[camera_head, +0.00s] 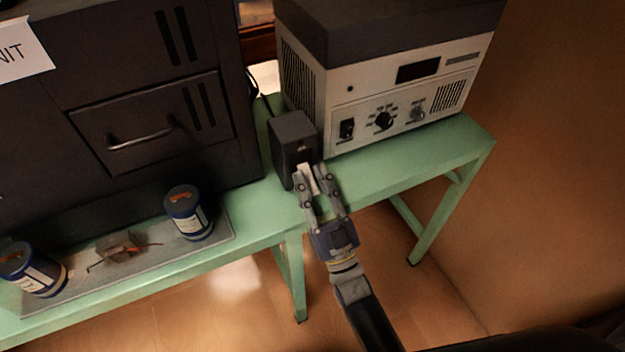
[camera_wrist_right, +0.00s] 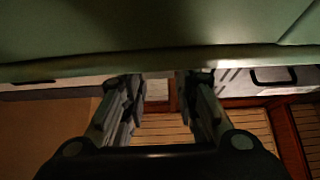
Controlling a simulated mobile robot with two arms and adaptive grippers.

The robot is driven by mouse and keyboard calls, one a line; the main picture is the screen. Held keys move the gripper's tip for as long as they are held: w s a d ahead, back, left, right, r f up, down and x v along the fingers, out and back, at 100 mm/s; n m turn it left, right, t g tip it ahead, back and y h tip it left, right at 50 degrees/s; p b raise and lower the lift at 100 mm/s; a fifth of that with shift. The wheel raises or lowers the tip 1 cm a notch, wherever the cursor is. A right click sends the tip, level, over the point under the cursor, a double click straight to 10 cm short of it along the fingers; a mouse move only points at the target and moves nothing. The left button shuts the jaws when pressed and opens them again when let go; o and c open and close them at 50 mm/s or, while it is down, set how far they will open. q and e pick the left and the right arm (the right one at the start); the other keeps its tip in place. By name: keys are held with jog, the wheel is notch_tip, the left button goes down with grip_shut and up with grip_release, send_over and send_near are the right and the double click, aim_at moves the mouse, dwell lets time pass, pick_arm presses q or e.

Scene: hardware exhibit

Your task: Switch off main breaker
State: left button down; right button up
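A small dark box (camera_head: 291,140), which may be the main breaker, stands on the green table (camera_head: 375,170) left of a grey instrument. A pale part (camera_head: 307,180) shows low on its front, between my right gripper's fingers. My right gripper (camera_head: 310,176) is at the front of this box, fingers pointing at it; I cannot tell if they touch. In the right wrist view the fingers (camera_wrist_right: 160,82) are apart with nothing seen held between them. The box is not recognizable there. My left gripper is in neither view.
The grey instrument (camera_head: 410,100) has a black rocker switch (camera_head: 347,128) and a dial (camera_head: 384,121). A large dark cabinet (camera_head: 150,90) stands at left. Two blue cans (camera_head: 188,212) (camera_head: 32,270) stand on a grey mat (camera_head: 150,258) near the table's front edge. Floor in front is open.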

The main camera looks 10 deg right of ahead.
dwell(0.3)
jog(key=v, duration=1.2)
jog(key=shift+f, duration=0.1)
